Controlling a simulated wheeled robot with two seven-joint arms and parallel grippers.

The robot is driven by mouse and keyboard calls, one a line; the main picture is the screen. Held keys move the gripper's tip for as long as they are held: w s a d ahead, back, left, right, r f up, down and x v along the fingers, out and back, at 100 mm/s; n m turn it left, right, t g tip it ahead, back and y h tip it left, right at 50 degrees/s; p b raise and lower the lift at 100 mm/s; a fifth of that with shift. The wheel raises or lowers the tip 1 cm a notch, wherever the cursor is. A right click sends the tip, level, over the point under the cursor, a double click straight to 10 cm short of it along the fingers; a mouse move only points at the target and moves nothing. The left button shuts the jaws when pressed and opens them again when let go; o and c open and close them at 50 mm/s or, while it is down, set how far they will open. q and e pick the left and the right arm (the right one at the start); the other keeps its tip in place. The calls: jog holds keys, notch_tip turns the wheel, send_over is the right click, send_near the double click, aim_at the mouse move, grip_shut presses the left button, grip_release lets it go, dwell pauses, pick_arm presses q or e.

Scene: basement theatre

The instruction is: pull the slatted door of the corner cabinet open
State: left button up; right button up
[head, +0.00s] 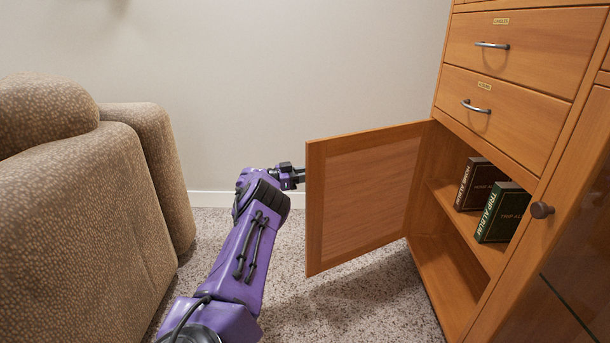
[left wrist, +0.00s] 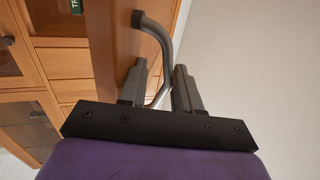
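The cabinet door (head: 365,190) stands swung wide open in the head view, hinged at its right side. Its inner face shows as a plain wooden panel; slats are not visible from here. My left gripper (head: 298,176) is at the door's free left edge, its tips partly hidden behind the door. In the left wrist view, the left gripper's fingers (left wrist: 160,75) stand apart on either side of a curved grey metal handle (left wrist: 165,45). The handle passes between them with a gap visible. The door (left wrist: 110,60) shows there as a wooden strip. My right gripper is not in view.
The cabinet's open compartment has a shelf with a dark book (head: 478,185) and a green album (head: 502,212). Two drawers (head: 520,45) with metal handles are above. A brown patterned armchair (head: 80,210) stands at left. Carpet (head: 350,310) is clear below the door.

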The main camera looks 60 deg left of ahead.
pick_arm(q)
jog(key=shift+s+a+f, duration=0.1)
jog(key=shift+s+a, duration=0.25)
jog(key=shift+s, duration=0.2)
